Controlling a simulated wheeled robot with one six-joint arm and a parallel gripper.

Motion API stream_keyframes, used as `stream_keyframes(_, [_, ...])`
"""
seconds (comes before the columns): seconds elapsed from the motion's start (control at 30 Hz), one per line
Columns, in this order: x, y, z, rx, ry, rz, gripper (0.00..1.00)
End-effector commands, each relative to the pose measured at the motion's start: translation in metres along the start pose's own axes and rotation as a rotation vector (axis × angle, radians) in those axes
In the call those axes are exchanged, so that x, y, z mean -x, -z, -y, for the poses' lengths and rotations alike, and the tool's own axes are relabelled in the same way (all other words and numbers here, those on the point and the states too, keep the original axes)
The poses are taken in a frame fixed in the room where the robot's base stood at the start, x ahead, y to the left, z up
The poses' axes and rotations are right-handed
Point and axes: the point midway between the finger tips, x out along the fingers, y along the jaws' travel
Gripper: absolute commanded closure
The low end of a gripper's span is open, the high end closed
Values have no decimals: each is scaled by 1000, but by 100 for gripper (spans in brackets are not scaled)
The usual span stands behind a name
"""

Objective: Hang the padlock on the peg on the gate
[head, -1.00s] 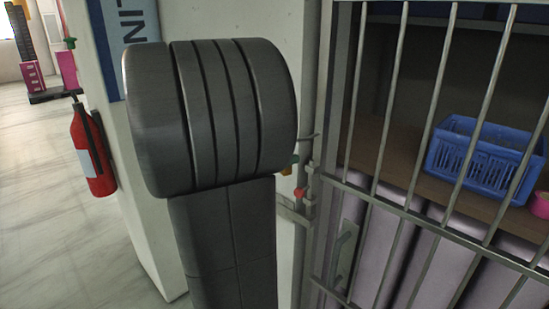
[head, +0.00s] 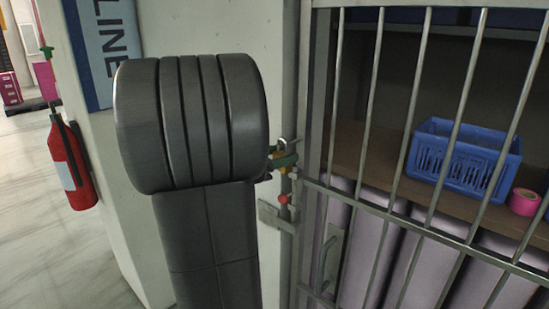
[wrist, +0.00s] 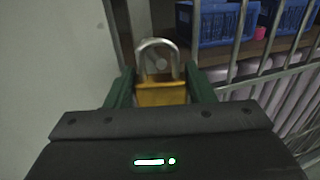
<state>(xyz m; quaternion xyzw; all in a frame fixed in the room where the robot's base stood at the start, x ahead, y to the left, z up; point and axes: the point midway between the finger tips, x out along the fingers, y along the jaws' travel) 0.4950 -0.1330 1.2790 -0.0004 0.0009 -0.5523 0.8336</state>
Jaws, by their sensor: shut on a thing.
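My gripper (wrist: 160,78) is shut on a brass padlock (wrist: 162,94), with one green finger on each side of its body. The padlock is upright, its steel shackle loop pointing up and clear of the fingers. In the head view my green gripper tip (head: 285,160) and the shackle (head: 288,142) show beside the gate post, partly hidden by my arm. The gate (head: 340,185) is made of grey bars. A small round grey shape (wrist: 160,63) shows within the loop in the wrist view. I cannot tell whether it is the peg, or passes through the loop.
A red knob (head: 283,198) sits on the post just below my gripper, above a grey latch bracket (head: 275,216). Behind the bars are a blue basket (head: 465,160) and pink tape roll (head: 524,201). A white wall (head: 240,35) and fire extinguisher (head: 70,165) are left.

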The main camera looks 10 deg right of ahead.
Motion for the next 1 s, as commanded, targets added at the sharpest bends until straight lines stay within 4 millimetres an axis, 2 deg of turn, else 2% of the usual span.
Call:
stream_keyframes(0.5, [-26, 7, -7, -1, 1, 2, 80])
stream_keyframes(1.0, [-30, 10, -8, -1, -1, 1, 80])
